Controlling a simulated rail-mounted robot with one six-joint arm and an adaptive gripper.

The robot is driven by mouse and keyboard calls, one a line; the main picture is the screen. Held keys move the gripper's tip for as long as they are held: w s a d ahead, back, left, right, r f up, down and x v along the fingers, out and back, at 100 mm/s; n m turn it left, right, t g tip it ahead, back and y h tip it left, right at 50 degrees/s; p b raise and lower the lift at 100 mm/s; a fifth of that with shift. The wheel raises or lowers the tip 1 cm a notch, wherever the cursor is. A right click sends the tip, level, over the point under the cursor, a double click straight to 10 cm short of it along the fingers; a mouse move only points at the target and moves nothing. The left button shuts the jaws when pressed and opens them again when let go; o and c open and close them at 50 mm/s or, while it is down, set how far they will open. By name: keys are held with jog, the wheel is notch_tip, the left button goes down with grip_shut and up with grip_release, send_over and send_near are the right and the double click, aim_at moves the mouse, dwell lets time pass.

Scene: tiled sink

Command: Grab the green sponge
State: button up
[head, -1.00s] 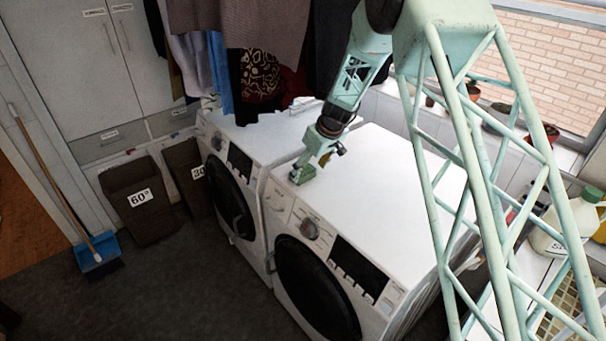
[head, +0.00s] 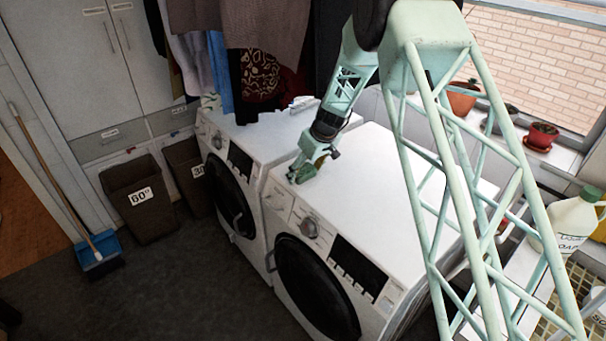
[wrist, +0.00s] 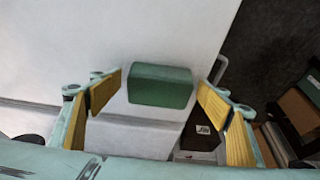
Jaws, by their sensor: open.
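The green sponge (wrist: 160,86) is a dark green block lying on the white washing machine top. In the wrist view it sits between my two yellow-padded fingers, with a gap on either side. My gripper (wrist: 160,83) is open and holds nothing; the fingertips are level with the sponge in the picture, but the exact height gap is unclear. There the sponge is hard to tell apart from the similarly coloured fingers.
A second washing machine (head: 262,140) stands beside the first, a seam between them. Clothes (head: 262,50) hang behind my arm. Brown bins (head: 138,200) stand on the floor at left. A soap jug (head: 570,222) and flowerpots (head: 541,136) are at right. The nearer machine's top is mostly clear.

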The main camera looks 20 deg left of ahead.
aim_at(303, 169)
jog(key=shift+c, duration=0.7)
jog(key=c, duration=0.6)
jog(key=shift+c, duration=0.2)
jog(key=shift+r, duration=0.2)
jog(key=shift+r+b, duration=0.4)
jog(key=shift+r, duration=1.15)
jog(key=s+d+b, duration=0.1)
jog(key=s+d, duration=0.2)
jog(key=s, duration=0.1)
jog(key=s+d+r+b, duration=0.1)
jog(key=s+d+b, duration=0.1)
jog(key=s+d, duration=0.2)
jog(key=s+d+b, duration=0.1)
jog(key=s+d, duration=0.2)
jog(key=s, duration=0.1)
jog(key=shift+d+r+b, duration=0.25)
jog(key=shift+b, duration=0.1)
